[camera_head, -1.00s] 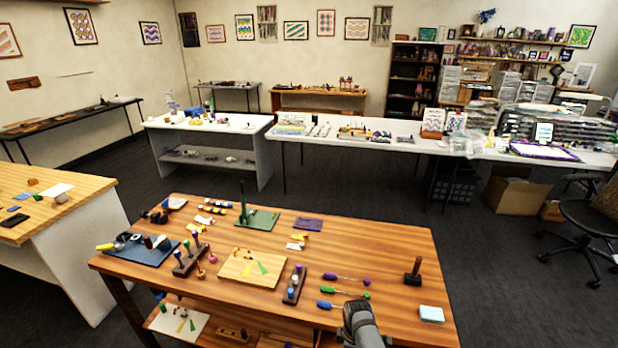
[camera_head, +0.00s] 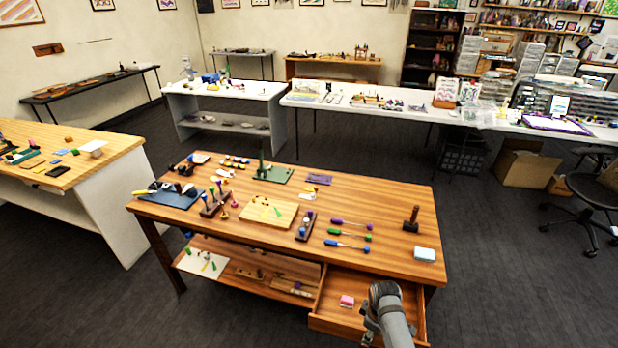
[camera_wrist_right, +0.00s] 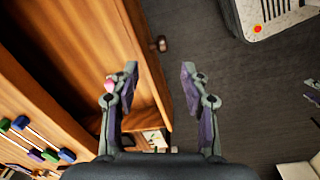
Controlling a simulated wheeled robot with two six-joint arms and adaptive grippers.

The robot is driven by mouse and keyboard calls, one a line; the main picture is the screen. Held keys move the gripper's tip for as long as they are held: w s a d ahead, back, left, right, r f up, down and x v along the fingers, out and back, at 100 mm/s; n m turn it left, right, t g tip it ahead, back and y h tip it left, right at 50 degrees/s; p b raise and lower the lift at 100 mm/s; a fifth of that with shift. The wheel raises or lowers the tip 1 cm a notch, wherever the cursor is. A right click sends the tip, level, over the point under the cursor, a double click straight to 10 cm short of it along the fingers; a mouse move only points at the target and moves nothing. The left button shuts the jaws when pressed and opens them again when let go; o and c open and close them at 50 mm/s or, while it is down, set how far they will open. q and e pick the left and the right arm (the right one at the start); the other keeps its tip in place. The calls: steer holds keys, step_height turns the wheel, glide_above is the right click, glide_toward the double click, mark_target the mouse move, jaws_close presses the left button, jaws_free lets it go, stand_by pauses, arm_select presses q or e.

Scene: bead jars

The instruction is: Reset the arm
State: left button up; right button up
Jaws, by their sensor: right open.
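My right arm (camera_head: 390,318) comes in at the bottom of the head view, in front of the wooden table (camera_head: 400,200) and over its pulled-out drawer (camera_head: 330,325). In the right wrist view my right gripper (camera_wrist_right: 158,85) is open and empty, its two fingers apart beside the drawer's wooden front and its round knob (camera_wrist_right: 160,44). A pink block (camera_head: 346,301) lies in the drawer and shows partly behind a finger in the right wrist view (camera_wrist_right: 109,86). My left gripper is not in view.
On the table are a blue mat (camera_head: 172,198), a wooden board (camera_head: 268,213), screwdrivers (camera_head: 350,234), a wooden stamp (camera_head: 411,219) and a light-blue pad (camera_head: 425,254). A lower shelf (camera_head: 220,248) holds a white sheet. Dark floor (camera_head: 500,280) is free to the right.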

steer(key=s+d+r+m+t, duration=0.1)
steer(key=s+d+r+m, duration=0.3)
steer(key=s+r, duration=0.45)
steer(key=s+d+r+m+t, duration=0.2)
steer(key=s+r+m, duration=0.5)
steer(key=s, duration=0.2)
steer(key=s+d+f+g+b, duration=0.1)
steer(key=s+f+b, duration=0.1)
steer(key=f, duration=1.4)
steer(key=s+d+f+g+b, duration=0.1)
steer(key=f+b, duration=0.1)
steer(key=f, duration=1.5)
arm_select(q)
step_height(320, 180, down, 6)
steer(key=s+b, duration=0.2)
arm_select(e)
steer(key=s+d+f, duration=0.1)
steer(key=s+f, duration=1.4)
steer(key=s, duration=0.2)
steer(key=shift+s+g+h, duration=0.15)
steer(key=shift+g+h, duration=0.15)
